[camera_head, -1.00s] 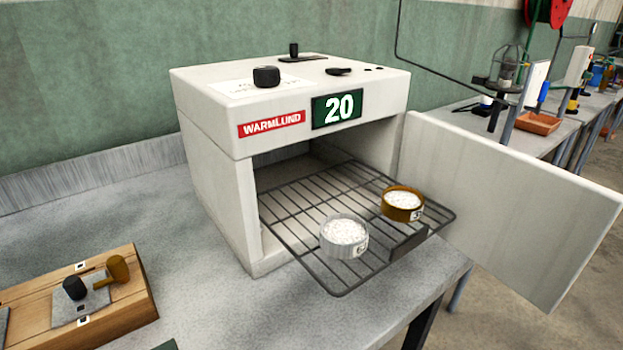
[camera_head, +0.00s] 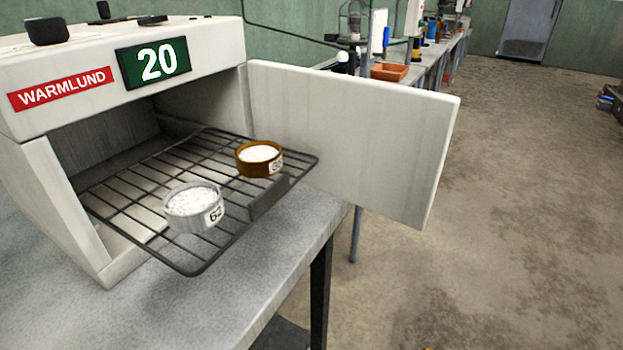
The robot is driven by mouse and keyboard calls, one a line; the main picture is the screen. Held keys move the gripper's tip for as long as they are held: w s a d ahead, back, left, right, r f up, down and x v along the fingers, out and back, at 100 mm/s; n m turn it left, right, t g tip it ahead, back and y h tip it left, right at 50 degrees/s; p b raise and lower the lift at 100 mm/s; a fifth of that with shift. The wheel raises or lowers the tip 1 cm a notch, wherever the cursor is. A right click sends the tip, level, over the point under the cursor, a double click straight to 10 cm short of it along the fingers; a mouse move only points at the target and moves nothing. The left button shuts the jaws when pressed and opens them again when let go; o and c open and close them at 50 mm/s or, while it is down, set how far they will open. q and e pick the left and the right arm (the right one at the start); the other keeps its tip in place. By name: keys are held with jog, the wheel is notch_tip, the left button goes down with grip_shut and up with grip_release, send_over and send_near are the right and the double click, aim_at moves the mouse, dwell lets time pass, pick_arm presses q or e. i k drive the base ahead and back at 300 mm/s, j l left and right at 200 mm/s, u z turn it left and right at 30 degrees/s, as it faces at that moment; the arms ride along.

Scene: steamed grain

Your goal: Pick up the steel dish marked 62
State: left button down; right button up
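The steel dish marked 62 (camera_head: 194,208) stands upright on the pulled-out wire rack (camera_head: 203,250) of the oven, near the rack's front left. It is silvery, filled with white grain, and its 62 label faces front right. A brown dish (camera_head: 260,160) with white grain stands behind it to the right; its label looks like 35 but is small. A dark handle plate (camera_head: 269,198) sits at the rack's front edge, right of the steel dish. Neither of my grippers shows in the head view.
The white Warmlund oven (camera_head: 40,190) reads 20, and its door (camera_head: 350,140) stands wide open to the right. The grey bench (camera_head: 270,275) has bare room in front of the rack. Its edge drops to open floor (camera_head: 510,240) on the right. A further bench holds an orange tray (camera_head: 390,72).

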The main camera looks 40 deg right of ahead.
aim_at(192, 208)
jog(key=l+z, duration=0.15)
jog(key=z, duration=0.75)
jog(key=l+u, duration=0.25)
jog(key=k+l+u, duration=0.25)
jog(key=i, duration=0.1)
